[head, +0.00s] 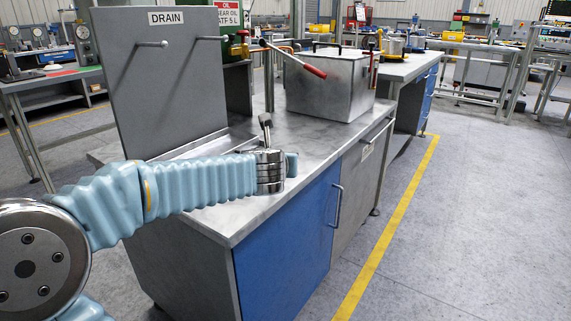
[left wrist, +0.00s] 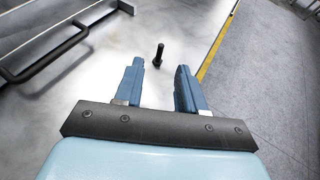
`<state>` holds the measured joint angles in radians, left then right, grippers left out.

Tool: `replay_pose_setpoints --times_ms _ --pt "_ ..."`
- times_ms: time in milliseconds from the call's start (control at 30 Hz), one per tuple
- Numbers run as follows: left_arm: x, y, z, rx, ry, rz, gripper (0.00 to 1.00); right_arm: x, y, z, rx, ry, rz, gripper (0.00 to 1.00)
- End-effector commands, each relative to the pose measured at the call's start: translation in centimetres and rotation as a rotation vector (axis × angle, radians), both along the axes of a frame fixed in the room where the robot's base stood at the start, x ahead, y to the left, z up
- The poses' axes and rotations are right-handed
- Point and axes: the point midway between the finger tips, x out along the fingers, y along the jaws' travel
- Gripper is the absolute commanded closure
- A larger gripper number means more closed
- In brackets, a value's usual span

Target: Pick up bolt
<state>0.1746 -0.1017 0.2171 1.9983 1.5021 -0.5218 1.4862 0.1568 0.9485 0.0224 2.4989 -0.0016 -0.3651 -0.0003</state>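The bolt (left wrist: 158,54) is small and black. In the left wrist view it is on the light metal worktop, just past my fingertips and roughly centred between them. My left gripper (left wrist: 157,70) is open, with its two blue fingers apart and nothing between them. In the head view my left arm reaches in from the left over the worktop, and a blue finger (head: 291,164) shows beyond the wrist. I cannot make out the bolt for certain in the head view. My right gripper is in neither view.
The worktop (head: 232,214) has a blue cabinet door (head: 290,245) below. A grey DRAIN panel (head: 160,85) stands at the left. A metal box (head: 325,88) with a red-ended lever (head: 300,62) sits behind. A dark bar handle (left wrist: 50,55) lies left of the bolt.

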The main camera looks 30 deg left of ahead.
Motion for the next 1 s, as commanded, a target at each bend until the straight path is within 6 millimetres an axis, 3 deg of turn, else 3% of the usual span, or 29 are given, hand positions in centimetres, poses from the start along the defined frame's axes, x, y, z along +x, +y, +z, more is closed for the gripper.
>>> replay_pose_setpoints --times_ms 100,367,600,867,1000 --pt "1.9 0.8 -1.0 0.000 0.002 0.001 0.60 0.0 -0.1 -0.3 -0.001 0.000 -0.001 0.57" --pt "4.0 1.7 -2.0 0.000 0.003 0.000 0.60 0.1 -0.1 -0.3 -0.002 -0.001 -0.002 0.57" --pt "7.1 2.9 -3.4 0.000 0.002 0.001 0.60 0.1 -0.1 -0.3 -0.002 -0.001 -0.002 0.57" --pt "7.6 3.1 -3.6 0.001 0.001 0.001 0.60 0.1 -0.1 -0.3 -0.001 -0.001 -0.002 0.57" --pt "7.5 3.1 -3.6 0.001 0.000 0.000 0.77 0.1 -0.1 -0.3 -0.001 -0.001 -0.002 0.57"
